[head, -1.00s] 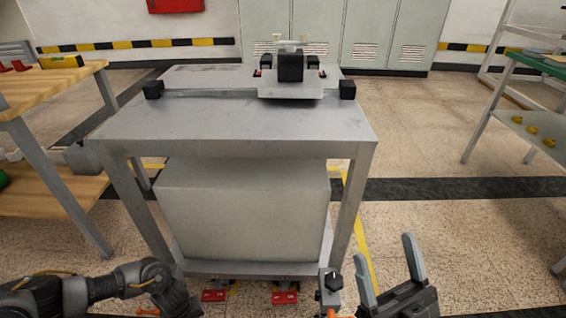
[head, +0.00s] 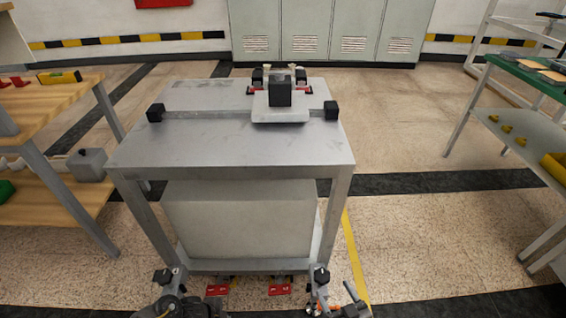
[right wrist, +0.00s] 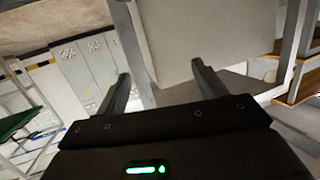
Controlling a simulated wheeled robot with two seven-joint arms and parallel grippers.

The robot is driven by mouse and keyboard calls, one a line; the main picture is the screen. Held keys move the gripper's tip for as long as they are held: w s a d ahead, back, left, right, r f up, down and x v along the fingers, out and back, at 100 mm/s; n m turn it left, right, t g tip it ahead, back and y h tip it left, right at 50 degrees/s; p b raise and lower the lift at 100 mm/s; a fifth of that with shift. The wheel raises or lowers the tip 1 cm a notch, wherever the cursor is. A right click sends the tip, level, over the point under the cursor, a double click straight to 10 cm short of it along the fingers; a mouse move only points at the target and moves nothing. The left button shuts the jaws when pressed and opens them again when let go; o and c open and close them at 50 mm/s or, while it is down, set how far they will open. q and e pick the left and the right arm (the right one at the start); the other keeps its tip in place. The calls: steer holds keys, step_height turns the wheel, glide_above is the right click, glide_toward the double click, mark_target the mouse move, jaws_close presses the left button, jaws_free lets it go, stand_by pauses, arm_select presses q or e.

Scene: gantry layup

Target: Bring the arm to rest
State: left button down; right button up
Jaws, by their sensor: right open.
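My right gripper (head: 350,297) is low at the bottom edge of the head view, right of the gantry table's near leg, and only partly in frame. In the right wrist view my right gripper (right wrist: 161,78) has its two dark fingers wide apart, with nothing between them. My left arm (head: 172,304) shows as a dark part at the bottom edge of the head view; its fingers cannot be made out. The grey metal gantry table (head: 225,150) stands in front of me. Its carriage with a black block (head: 280,94) sits on the rail at the table's back.
A pale box (head: 240,220) fills the table's lower shelf. Red caster pedals (head: 279,289) show below. A wooden bench (head: 60,95) stands left, a green-topped rack (head: 530,70) right. Grey lockers (head: 330,35) line the back wall. Open floor (head: 430,220) lies between table and rack.

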steer(key=s+d+f+g+h+p, duration=0.2)
steer(key=s+d+f+g+p, duration=0.2)
steer(key=s+f, duration=0.25)
steer(key=s+d+f+g+h+p, duration=0.1)
steer(key=s+d+f+g+p, duration=0.25)
steer(key=s+f, duration=0.35)
arm_select(q)
steer(key=s+a+n+y+p, duration=0.1)
steer(key=s+n, duration=0.4)
steer(key=s, duration=0.5)
steer(key=s+a+r+n+y+p, duration=0.1)
steer(key=s+a+n+p, duration=0.2)
steer(key=s, duration=0.8)
steer(key=s+a+n+g+y+p, duration=0.1)
steer(key=s+a+n, duration=0.4)
steer(key=s, duration=0.6)
steer(key=shift+s+r+n+y+p, duration=0.2)
steer(key=shift+r+n+y+p, duration=0.35)
steer(key=shift+n, duration=0.65)
arm_select(e)
steer(key=s+d+f+g+h, duration=0.1)
steer(key=s+d+g, duration=0.2)
steer(key=s, duration=0.7)
steer(key=s+d+f+m+g+h, duration=0.1)
steer(key=s+d+f+g, duration=0.1)
steer(key=s, duration=0.8)
steer(key=shift+s+d+g, duration=0.15)
steer(key=shift+d+g, duration=0.45)
steer(key=shift+g, duration=0.05)
